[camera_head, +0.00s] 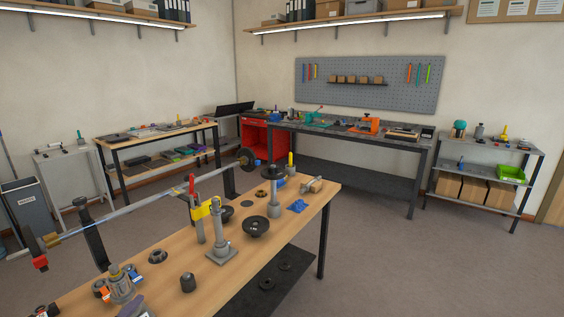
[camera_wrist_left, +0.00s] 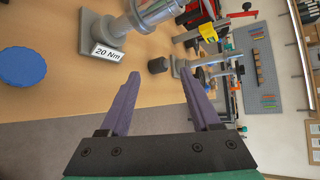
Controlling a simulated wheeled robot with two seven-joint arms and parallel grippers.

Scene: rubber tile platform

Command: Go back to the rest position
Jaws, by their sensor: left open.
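My left gripper (camera_wrist_left: 161,80) shows in the left wrist view, with its two purple fingers spread apart. Nothing is between the fingers. Beyond them are the wooden bench top (camera_wrist_left: 120,100) and a grey stand with a "20 Nm" label (camera_wrist_left: 107,53). The gripper appears clear of both. In the head view I cannot clearly make out the left gripper; a small purplish shape at the bottom left edge is cut off. My right gripper is in neither view.
In the head view the wooden bench (camera_head: 180,270) holds a grey post stand (camera_head: 219,235), a black dished disc (camera_head: 256,226), a long barbell (camera_head: 140,203) and several small parts. A blue disc (camera_wrist_left: 22,66) lies near the wrist. Grey floor (camera_head: 400,260) is free at the right.

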